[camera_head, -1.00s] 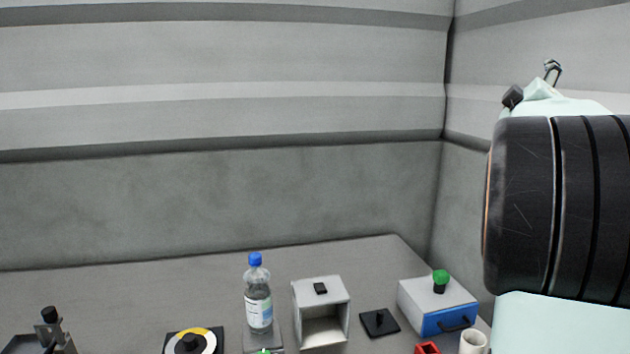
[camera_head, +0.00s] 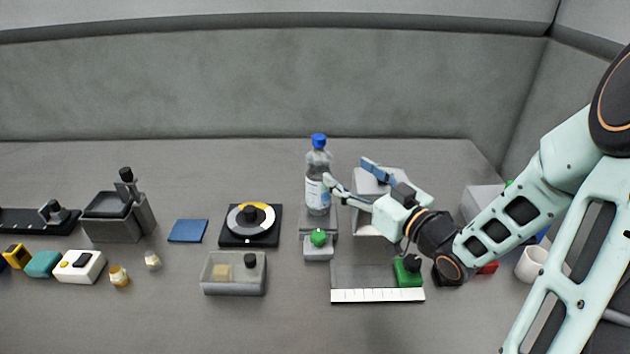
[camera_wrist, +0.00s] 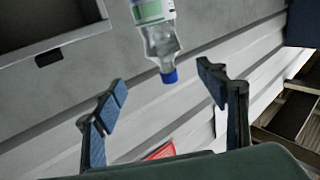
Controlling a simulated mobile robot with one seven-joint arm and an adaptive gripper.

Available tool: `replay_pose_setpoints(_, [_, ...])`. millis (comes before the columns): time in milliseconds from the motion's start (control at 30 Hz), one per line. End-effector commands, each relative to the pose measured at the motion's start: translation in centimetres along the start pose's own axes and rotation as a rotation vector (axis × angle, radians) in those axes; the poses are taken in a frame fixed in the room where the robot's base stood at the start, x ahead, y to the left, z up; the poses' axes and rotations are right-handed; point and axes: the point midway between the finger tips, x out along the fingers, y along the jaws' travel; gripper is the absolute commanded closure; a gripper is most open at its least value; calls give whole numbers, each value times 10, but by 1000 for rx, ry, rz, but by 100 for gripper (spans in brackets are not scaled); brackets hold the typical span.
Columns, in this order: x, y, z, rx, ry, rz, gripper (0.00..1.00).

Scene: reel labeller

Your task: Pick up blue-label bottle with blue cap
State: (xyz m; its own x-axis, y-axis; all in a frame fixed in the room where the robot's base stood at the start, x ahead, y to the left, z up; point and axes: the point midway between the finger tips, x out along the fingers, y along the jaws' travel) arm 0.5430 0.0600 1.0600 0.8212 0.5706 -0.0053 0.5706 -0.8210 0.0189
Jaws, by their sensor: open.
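The clear bottle (camera_head: 318,180) with a blue cap and a white-and-blue label stands upright on a small grey stand (camera_head: 319,222) in the head view. In the wrist view the bottle (camera_wrist: 161,38) shows upside down, its blue cap pointing toward the space between the fingers. My gripper (camera_head: 352,178) is open and just right of the bottle in the head view, one finger near the label. In the wrist view my gripper (camera_wrist: 163,88) has its fingers wide apart with nothing between them but the cap's near end. I cannot tell whether a finger touches the bottle.
A grey open-fronted box (camera_head: 370,222) stands behind and below my gripper. A green knob (camera_head: 318,237) sits in front of the bottle. A turntable (camera_head: 250,222) and a clear bin (camera_head: 233,273) lie left. A white cup (camera_head: 532,263) stands right. The table behind the bottle is clear.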

Motion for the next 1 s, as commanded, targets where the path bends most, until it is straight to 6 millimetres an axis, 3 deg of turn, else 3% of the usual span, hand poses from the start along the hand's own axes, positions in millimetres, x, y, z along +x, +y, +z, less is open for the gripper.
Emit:
replay_pose_setpoints(133, [12, -10, 0, 24, 9, -25, 34])
replay_pose_setpoints(333, [44, -10, 0, 21, 7, -22, 34])
replay_pose_setpoints(567, [62, -9, 1, 22, 6, -19, 34])
replay_pose_setpoints(833, [99, -8, 6, 19, 6, -20, 34])
replay_pose_setpoints(1000, [108, -8, 6, 19, 6, -18, 34])
